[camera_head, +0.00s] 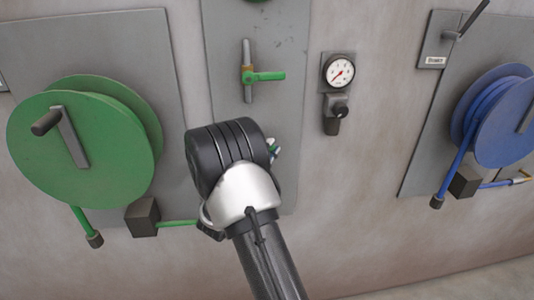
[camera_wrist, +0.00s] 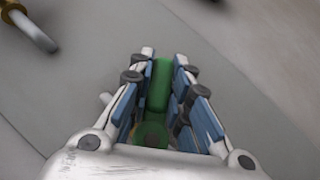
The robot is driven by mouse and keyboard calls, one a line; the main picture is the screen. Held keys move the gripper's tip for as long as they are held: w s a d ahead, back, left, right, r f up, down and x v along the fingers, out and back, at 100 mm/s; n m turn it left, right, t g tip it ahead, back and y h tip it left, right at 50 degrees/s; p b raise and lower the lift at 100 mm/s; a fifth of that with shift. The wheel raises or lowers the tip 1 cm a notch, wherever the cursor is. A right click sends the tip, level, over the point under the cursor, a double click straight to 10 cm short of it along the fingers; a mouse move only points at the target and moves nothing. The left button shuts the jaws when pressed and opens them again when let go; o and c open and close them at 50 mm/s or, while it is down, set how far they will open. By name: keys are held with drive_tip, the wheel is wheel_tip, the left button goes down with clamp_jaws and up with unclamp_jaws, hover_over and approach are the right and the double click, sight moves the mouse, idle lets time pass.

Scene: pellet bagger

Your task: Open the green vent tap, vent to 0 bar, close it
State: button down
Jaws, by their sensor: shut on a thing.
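In the wrist view, a green tap handle (camera_wrist: 160,86) lies lengthwise between the blue-padded fingers of my gripper (camera_wrist: 164,58). The gripper is shut on it, and a round green hub shows at the near end. In the head view, my gripper (camera_head: 273,149) is low on the middle grey panel. My wrist hides most of the fingers and what they hold; only a little green shows beside them. Above, another green lever (camera_head: 265,76) lies horizontal across a vertical pipe. A round pressure gauge (camera_head: 340,72) is to the right; its red needle points lower left, numbers too small to read.
A green hose reel (camera_head: 85,145) stands out from the panel at left, with a dark block (camera_head: 142,217) below it. A blue hose reel (camera_head: 505,115) is on the right panel. A dark fitting (camera_head: 334,112) sits under the gauge. The wall between the gauge and right panel is bare.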

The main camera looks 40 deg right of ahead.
drive_tip(key=c, duration=1.5)
unclamp_jaws()
